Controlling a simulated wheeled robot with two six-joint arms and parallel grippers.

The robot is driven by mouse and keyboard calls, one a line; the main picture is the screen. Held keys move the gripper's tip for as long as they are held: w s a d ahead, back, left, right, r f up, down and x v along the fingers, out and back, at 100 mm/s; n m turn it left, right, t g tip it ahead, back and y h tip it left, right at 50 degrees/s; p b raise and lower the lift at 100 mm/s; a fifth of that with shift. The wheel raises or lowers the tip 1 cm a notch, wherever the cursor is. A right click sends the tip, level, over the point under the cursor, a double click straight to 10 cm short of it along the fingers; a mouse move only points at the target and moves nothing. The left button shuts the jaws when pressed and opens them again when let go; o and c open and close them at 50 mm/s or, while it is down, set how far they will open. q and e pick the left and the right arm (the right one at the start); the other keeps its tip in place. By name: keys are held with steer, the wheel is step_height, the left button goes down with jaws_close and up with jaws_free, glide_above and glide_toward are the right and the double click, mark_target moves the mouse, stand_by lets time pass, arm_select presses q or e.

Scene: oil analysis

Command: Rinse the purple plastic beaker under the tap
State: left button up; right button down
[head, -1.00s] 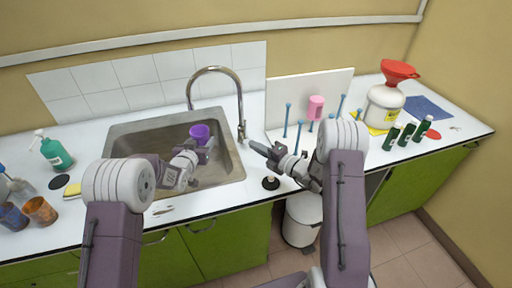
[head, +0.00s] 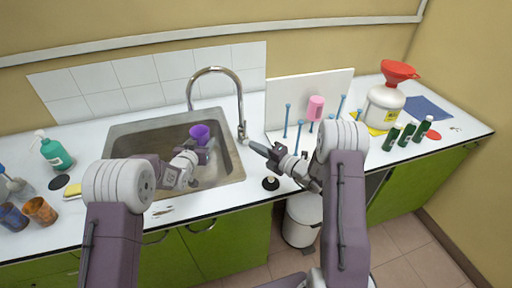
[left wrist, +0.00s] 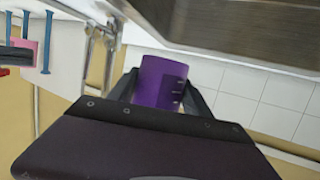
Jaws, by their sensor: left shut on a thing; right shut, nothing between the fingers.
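The purple plastic beaker (head: 200,132) is held over the sink basin (head: 125,133) by my left gripper (head: 204,146). In the left wrist view the beaker (left wrist: 162,82) sits between the two fingers, with graduation marks on its side. The curved metal tap (head: 215,71) rises behind the sink, and its lever stands at the right of the basin. I cannot see any water running. My right gripper (head: 258,149) is shut and empty, just right of the sink, near the lever (head: 242,134).
A white drying rack (head: 309,96) with blue pegs holds a pink beaker (head: 315,107). A white canister with a red funnel (head: 400,72) and several green bottles (head: 408,132) stand right. A green soap bottle (head: 56,152) and brown-stained beaker (head: 40,211) stand left.

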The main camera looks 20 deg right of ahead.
mark_target(202, 140)
arm_select(q)
steer(key=s+r+p, duration=0.1)
steer(key=s+r, duration=0.2)
steer(key=s, duration=0.1)
steer(key=shift+s+a+r+p, duration=0.1)
steer(key=shift+s+r+p, duration=0.05)
steer(key=shift+r+p, duration=0.2)
steer(key=shift+s+r, duration=0.2)
steer(key=shift+s, duration=0.2)
stand_by(0.8)
steer(key=w+f+b, duration=0.1)
steer(key=w+f, duration=0.1)
steer(key=w+f+b, duration=0.1)
steer(key=w+f, duration=0.1)
steer(key=w, duration=0.1)
steer(key=shift+w+f, duration=0.2)
steer(key=shift+f, duration=0.1)
steer(key=shift+w+r, duration=0.25)
steer(key=shift+w, duration=0.35)
